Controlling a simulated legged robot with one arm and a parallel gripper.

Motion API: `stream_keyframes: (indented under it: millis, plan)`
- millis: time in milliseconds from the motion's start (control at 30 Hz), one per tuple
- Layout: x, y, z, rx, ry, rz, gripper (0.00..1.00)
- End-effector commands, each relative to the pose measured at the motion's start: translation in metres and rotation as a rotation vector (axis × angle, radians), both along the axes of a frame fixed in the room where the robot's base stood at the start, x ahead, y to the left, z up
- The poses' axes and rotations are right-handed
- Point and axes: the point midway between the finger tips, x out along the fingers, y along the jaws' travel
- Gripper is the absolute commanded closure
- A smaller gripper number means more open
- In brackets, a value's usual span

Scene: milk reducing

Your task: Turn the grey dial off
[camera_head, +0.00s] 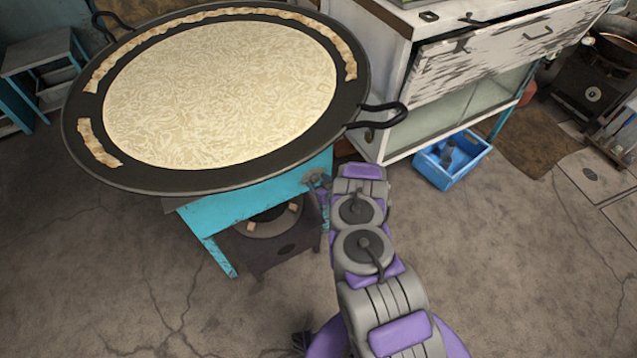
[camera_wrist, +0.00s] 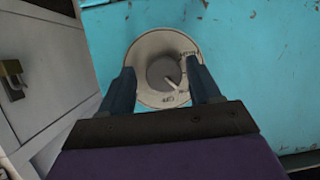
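The grey dial (camera_wrist: 164,70) sits on a round pale plate (camera_wrist: 146,52) with dark markings on the turquoise stove panel, in the wrist view. A short light pointer mark shows at its lower right. My gripper (camera_wrist: 160,82) is open, with one finger on each side of the dial. I cannot tell whether the fingers touch it. In the head view my gripper (camera_head: 320,184) is at the right side of the turquoise stove (camera_head: 228,212), below the pan, and the dial there is hard to make out.
A wide black pan (camera_head: 356,84) of pale milky liquid stands on the stove, its handle (camera_head: 384,115) jutting out above my arm. A white cabinet (camera_head: 385,60) and a blue crate (camera_head: 468,172) are to the right. The floor in front is clear.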

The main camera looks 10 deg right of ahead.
Motion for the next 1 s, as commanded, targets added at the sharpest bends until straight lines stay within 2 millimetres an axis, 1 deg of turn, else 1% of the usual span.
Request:
stream_keyframes:
  millis: [33,67,400,500,767,1000]
  plan:
    - [-0.0001,0.0007,0.0000,-0.001,0.000,0.000,0.43]
    - [-0.0001,0.0008,0.0000,-0.001,0.000,0.000,0.45]
    - [-0.0004,0.0011,-0.0003,0.000,0.000,0.003,0.78]
    - [-0.0006,0.0012,-0.0003,0.000,0.001,0.003,0.86]
    - [-0.0009,-0.0013,-0.0005,0.030,0.011,-0.001,0.86]
    - [-0.0006,-0.0028,-0.0012,0.149,0.049,-0.002,0.86]
